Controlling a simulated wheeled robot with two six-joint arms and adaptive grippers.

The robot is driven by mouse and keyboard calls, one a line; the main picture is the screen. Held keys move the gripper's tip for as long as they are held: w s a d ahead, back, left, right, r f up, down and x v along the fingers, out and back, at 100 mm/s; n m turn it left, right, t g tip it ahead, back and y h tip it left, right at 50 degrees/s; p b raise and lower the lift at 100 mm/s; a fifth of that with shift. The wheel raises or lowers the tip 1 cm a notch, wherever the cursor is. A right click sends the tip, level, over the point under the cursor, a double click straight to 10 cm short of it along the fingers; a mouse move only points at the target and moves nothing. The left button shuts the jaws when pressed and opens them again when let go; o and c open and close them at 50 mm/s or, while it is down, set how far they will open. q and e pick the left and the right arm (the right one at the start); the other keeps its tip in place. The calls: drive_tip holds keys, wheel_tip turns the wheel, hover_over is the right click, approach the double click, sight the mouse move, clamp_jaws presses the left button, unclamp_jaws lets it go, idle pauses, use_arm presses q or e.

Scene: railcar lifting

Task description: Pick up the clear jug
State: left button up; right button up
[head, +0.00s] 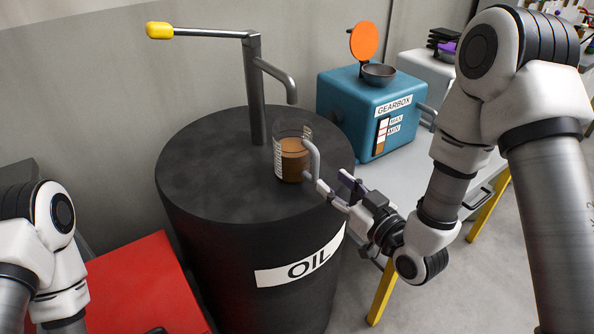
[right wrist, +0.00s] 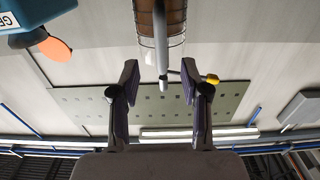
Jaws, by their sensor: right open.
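The clear jug (head: 291,152) stands upright on top of the black oil drum (head: 215,185), under the spout of the pump. It holds brown liquid and has a handle (head: 314,156) on its right side. My right gripper (head: 333,186) is open and empty, just right of the jug at the level of the handle's lower part. In the right wrist view, the jug (right wrist: 175,22) shows at the top and its handle (right wrist: 161,42) points down between the two open fingers, touching neither. My left arm shows at the lower left, but its gripper is out of view.
The pump's grey post (head: 252,85) rises behind the jug, with its spout above and a yellow-tipped lever (head: 159,30). A blue gearbox (head: 365,110) with a metal bowl (head: 379,73) stands on a table at the right. A red surface (head: 140,290) lies at lower left.

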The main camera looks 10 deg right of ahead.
sight(318, 169)
drive_tip(key=p+x, duration=0.1)
drive_tip(key=x, duration=0.6)
drive_tip(key=shift+w+a+p, duration=0.15)
drive_tip(key=shift+w+p, duration=0.15)
drive_tip(key=shift+p, duration=0.05)
clamp_jaws()
